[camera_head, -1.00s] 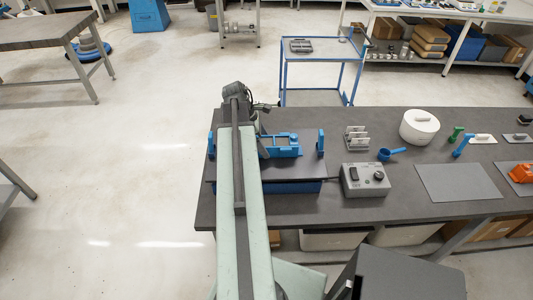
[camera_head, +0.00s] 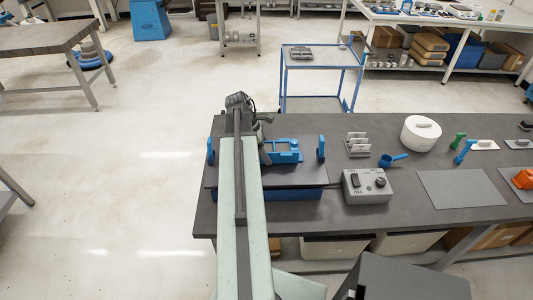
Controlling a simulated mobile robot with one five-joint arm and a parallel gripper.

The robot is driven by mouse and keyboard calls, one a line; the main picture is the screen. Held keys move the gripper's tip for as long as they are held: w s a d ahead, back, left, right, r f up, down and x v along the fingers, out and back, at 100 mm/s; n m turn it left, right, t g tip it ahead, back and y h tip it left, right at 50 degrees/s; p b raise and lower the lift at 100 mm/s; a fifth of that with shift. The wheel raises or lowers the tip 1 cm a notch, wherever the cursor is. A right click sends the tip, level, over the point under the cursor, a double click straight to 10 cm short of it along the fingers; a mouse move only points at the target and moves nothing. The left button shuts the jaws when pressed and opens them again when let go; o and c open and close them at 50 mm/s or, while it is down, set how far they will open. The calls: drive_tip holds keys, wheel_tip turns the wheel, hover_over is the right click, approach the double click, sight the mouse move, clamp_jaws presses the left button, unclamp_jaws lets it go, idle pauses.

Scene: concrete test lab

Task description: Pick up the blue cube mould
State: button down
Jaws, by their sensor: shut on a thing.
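The blue cube mould (camera_head: 286,157) sits at the left part of the long dark bench, over a dark plate between two blue uprights. My gripper (camera_head: 263,144) is at the mould's left end, partly hidden behind my own pale green arm. It is shut on the mould. The arm hides the mould's left end. I cannot tell whether the mould is clear of the plate.
The blue uprights (camera_head: 321,148) and (camera_head: 210,151) flank the dark plate (camera_head: 298,175). To the right are a grey control box (camera_head: 366,187), a blue scoop (camera_head: 393,160), a metal rack (camera_head: 356,145) and a white round container (camera_head: 421,133). A blue trolley (camera_head: 322,68) stands behind.

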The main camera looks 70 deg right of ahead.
wheel_tip(320, 180, up, 10)
drive_tip(key=p, duration=1)
